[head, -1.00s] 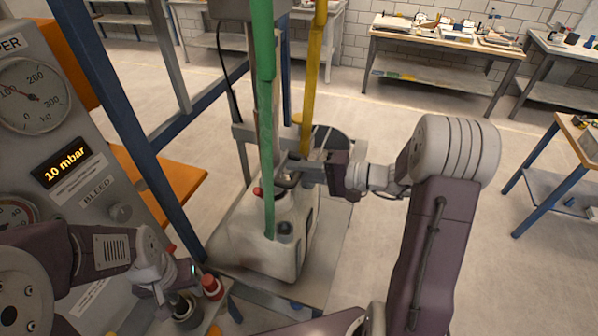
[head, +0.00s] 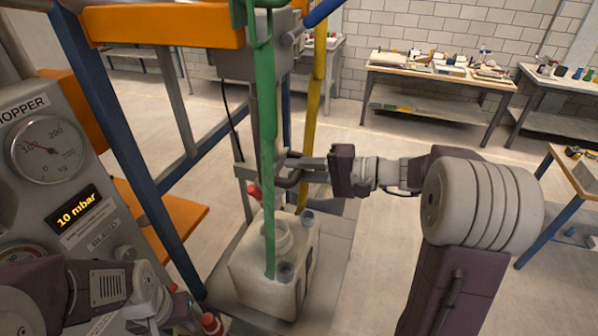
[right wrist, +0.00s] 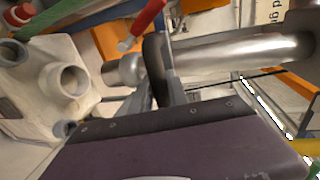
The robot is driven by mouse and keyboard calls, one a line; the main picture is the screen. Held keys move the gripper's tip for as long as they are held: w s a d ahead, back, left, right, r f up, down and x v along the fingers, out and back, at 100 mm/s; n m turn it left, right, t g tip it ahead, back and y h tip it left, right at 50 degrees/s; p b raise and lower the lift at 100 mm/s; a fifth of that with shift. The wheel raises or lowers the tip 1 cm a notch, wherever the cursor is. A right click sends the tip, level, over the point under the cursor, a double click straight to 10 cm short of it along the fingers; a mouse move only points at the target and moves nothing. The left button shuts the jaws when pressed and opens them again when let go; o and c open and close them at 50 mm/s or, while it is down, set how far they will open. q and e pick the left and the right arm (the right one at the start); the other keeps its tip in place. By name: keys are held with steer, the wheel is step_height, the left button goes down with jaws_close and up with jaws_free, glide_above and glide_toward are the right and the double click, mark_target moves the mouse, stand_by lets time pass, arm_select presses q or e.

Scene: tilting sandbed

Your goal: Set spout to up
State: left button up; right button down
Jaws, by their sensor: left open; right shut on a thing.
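The spout is a silver tube (right wrist: 240,55) in the right wrist view, its lower end pointing at the white container's openings with a gap between. In the head view it is largely hidden behind the green strap. A grey fork-like handle (head: 291,168) sticks out beside it above the container. My right gripper (head: 318,170) is shut on this handle, reaching in from the right; its dark finger shows against the tube in the right wrist view (right wrist: 160,75). My left gripper (head: 172,308) is open and empty at lower left, beside the hopper panel.
The white container (head: 262,268) stands on a grey platform below the spout, with open necks on top. A green strap (head: 267,140) and a yellow strap (head: 315,95) hang down close by. Blue frame posts (head: 130,150) and the hopper panel (head: 75,165) stand left.

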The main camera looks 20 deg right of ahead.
steer(key=shift+r, duration=0.4)
steer(key=c, duration=1.3)
jaws_free()
steer(key=shift+s, duration=0.1)
steer(key=shift+s+d+f+b, duration=0.15)
steer(key=shift+d+b, duration=0.2)
steer(key=shift+d, duration=0.05)
steer(key=b+v, duration=0.2)
steer(key=v, duration=0.6)
steer(key=shift+s+r+b, duration=0.15)
steer(key=shift+r+b, duration=0.1)
steer(key=shift+b, duration=0.05)
steer(key=shift+a+f, duration=0.1)
